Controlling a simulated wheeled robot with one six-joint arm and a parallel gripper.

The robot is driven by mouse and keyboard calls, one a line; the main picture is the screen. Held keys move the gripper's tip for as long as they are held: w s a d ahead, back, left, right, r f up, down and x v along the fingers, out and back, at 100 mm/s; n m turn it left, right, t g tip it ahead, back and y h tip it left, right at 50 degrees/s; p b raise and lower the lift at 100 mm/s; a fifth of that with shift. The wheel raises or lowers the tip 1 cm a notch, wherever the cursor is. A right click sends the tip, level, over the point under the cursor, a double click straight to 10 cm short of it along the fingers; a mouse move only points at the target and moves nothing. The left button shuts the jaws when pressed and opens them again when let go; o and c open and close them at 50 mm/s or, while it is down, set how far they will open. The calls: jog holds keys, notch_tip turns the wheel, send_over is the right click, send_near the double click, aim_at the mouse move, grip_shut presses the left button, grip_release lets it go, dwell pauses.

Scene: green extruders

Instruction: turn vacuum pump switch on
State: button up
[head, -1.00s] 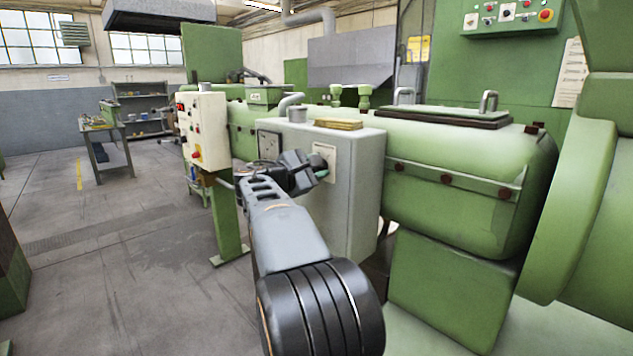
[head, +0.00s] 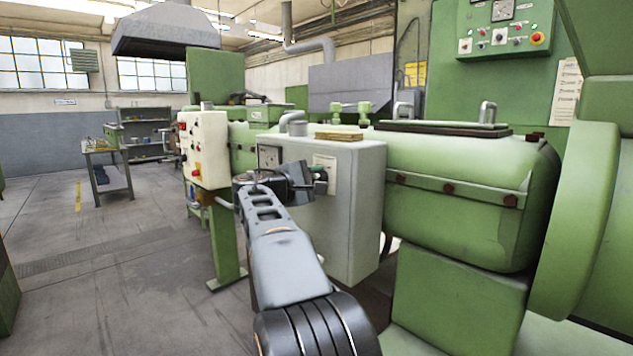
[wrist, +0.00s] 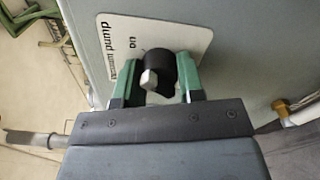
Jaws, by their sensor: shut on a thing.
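The vacuum pump switch is a black rotary knob (wrist: 160,66) with a pale pointer bar, on a white label plate (wrist: 195,38) reading "vacuum pump". In the head view the plate (head: 325,162) is on the front of a grey cabinet (head: 350,215). My gripper (wrist: 158,82) is shut on the knob, with one green finger on each side of it in the wrist view. In the head view my gripper (head: 319,181) is against the plate and hides the knob. Part of the label is hidden behind the knob and fingers.
A cream control box (head: 205,150) on a green post stands left of the cabinet. A large green machine (head: 455,200) stands to the right. A pipe (head: 291,121) and a brown block (head: 340,136) are on the cabinet top.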

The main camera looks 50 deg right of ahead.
jog(key=o, duration=0.9)
jog(key=a, duration=0.9)
jog(key=w+a, duration=0.1)
jog(key=a, duration=0.3)
jog(key=shift+a, duration=0.4)
jog(key=shift+w, duration=0.1)
